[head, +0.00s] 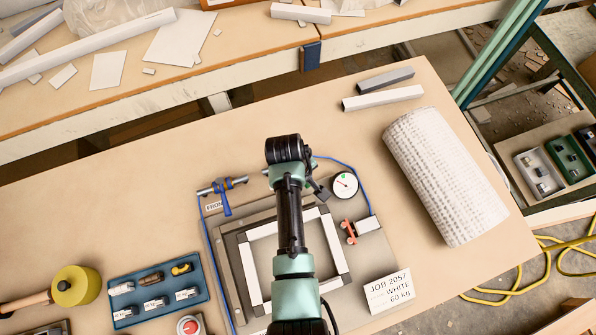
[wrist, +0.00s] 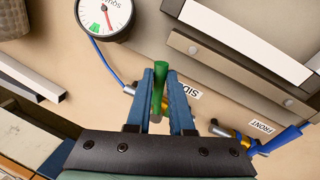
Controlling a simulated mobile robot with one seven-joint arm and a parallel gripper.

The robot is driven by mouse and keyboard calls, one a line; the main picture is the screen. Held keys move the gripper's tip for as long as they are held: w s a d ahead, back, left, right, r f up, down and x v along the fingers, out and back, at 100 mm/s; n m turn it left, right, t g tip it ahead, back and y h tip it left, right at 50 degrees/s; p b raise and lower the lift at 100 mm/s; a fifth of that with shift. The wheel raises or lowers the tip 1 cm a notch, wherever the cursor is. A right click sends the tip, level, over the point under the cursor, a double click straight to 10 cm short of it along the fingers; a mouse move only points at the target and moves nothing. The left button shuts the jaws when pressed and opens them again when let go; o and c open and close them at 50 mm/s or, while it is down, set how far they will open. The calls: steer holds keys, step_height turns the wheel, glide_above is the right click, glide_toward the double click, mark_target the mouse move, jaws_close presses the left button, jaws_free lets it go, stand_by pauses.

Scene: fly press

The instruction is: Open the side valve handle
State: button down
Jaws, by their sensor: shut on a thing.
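The side valve's green handle (wrist: 158,88) stands between the two blue fingers of my gripper (wrist: 161,74) in the wrist view. The fingers are shut on it, one on each side. Part of the brass-and-blue side valve body shows behind the fingers, next to a label reading SIDE (wrist: 187,88). In the head view my arm hides the side valve and the gripper. The front valve's blue handle (wrist: 277,142) shows at the right of the wrist view, near its FRONT label (wrist: 262,127); it also shows in the head view (head: 225,203).
A round gauge (head: 344,185) stands close by, joined to a blue hose. The press frame (head: 331,240) lies under my arm. A rough white roll (head: 445,175) lies at the right. A blue tray (head: 200,295) and a yellow mallet (head: 75,286) lie at the left.

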steer(key=w+d+n, duration=0.1)
steer(key=n, duration=0.1)
steer(key=d+n, duration=0.1)
steer(key=shift+w+n+t+y+p, duration=0.3)
steer(key=shift+w+n+p, duration=0.05)
steer(key=shift+w+n, duration=0.05)
steer(key=w+n, duration=0.1)
steer(key=w+d+n, duration=0.1)
steer(key=n, duration=0.1)
steer(key=shift+d+n+y, duration=0.1)
steer(key=shift+n+y, duration=0.2)
steer(key=n, duration=0.1)
steer(key=w+n+b, duration=0.2)
steer(key=shift+w+d+n+t+y, duration=0.25)
steer(key=shift+d+n+t+y, duration=0.05)
steer(key=shift+w+a+n+b, duration=0.1)
steer(key=shift+w+n+b, duration=0.7)
steer(key=shift+n, duration=0.4)
steer(key=shift+w+a+n+y, duration=0.1)
steer(key=shift+w+n+y, duration=0.3)
steer(key=shift+n, duration=0.2)
steer(key=c, duration=0.8)
jaws_free()
steer(key=shift+a, duration=0.1)
